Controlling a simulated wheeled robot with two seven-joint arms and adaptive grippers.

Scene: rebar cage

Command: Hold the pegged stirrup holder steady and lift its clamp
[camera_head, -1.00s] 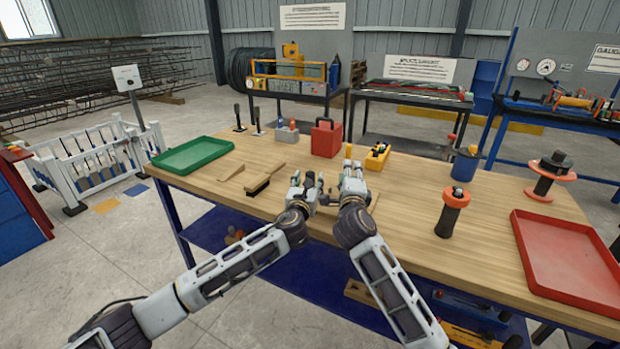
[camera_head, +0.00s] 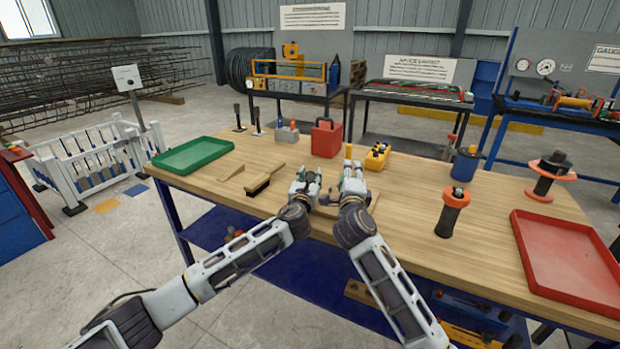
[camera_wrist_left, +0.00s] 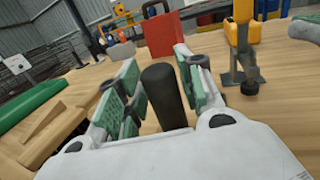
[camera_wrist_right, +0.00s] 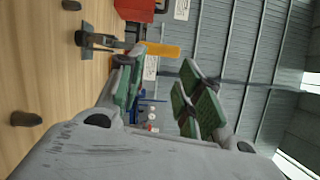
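The stirrup holder's wooden board (camera_head: 372,202) lies at the table's near edge, mostly hidden under my grippers. Its clamp shows as a yellow upright handle (camera_head: 349,152) on a grey base; the handle also shows in the left wrist view (camera_wrist_left: 241,40) and the right wrist view (camera_wrist_right: 160,50). My left gripper (camera_head: 306,177) is open around a black upright post (camera_wrist_left: 165,95), with a narrow gap on its left side; contact on its right is unclear. My right gripper (camera_head: 353,172) is open, with the yellow handle beyond its fingers and nothing between the pads.
A green tray (camera_head: 193,155) is at the left, a red tray (camera_head: 568,262) at the right.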

